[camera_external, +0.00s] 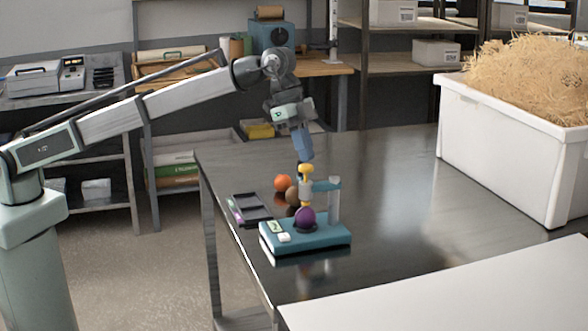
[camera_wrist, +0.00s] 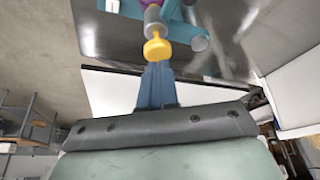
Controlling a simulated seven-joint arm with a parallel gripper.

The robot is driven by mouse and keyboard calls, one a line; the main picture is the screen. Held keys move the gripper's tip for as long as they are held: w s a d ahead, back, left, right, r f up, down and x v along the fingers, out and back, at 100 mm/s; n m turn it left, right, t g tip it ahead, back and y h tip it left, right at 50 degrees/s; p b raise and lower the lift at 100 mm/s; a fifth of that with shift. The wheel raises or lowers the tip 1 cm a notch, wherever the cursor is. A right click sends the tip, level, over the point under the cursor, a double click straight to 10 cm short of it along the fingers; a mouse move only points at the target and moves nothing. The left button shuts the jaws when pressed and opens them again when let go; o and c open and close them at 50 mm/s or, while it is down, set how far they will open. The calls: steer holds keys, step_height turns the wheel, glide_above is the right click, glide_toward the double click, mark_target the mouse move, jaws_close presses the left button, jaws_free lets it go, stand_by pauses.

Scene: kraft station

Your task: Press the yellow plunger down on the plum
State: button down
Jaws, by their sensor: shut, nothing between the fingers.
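The yellow plunger (camera_external: 306,172) stands upright at the top of a teal press stand (camera_external: 330,240) on the dark table. The plum (camera_external: 305,218) sits on the stand's base below the plunger's grey shaft. My gripper (camera_external: 304,156) is shut and empty, pointing down just above the yellow plunger. In the wrist view the yellow plunger (camera_wrist: 157,48) appears right at the tips of my blue fingers (camera_wrist: 158,72). I cannot tell whether they touch. Only a sliver of the plum shows at the top edge there.
An orange fruit (camera_external: 283,183) and a brown fruit (camera_external: 292,195) are behind the stand. A dark tray-like item (camera_external: 250,208) lies to its left. A white bin of straw (camera_external: 495,150) stands at right. A pale surface (camera_external: 450,295) fills the front right. The table between stand and bin is clear.

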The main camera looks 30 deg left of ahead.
step_height(320, 180, up, 6)
steer(key=shift+r, duration=0.2)
stand_by(0.7)
